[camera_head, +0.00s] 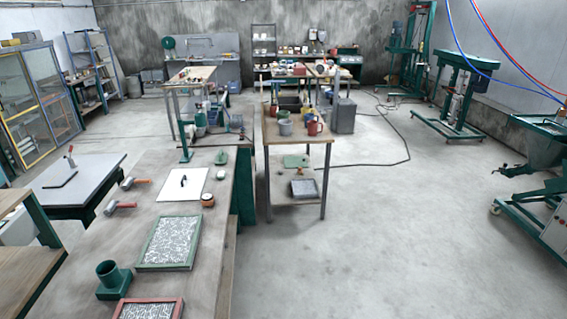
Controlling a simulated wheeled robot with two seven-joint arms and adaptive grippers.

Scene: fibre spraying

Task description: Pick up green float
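A small green object (221,157), looking like a float with a raised handle, lies on the long grey workbench (205,245), near its far end. A flat green piece (296,161) lies on the lower level of the wooden table to the right; I cannot tell from this distance whether it is also a float. Neither of my grippers is in view, and nothing touches the green objects.
The floor (390,230) at right is open.

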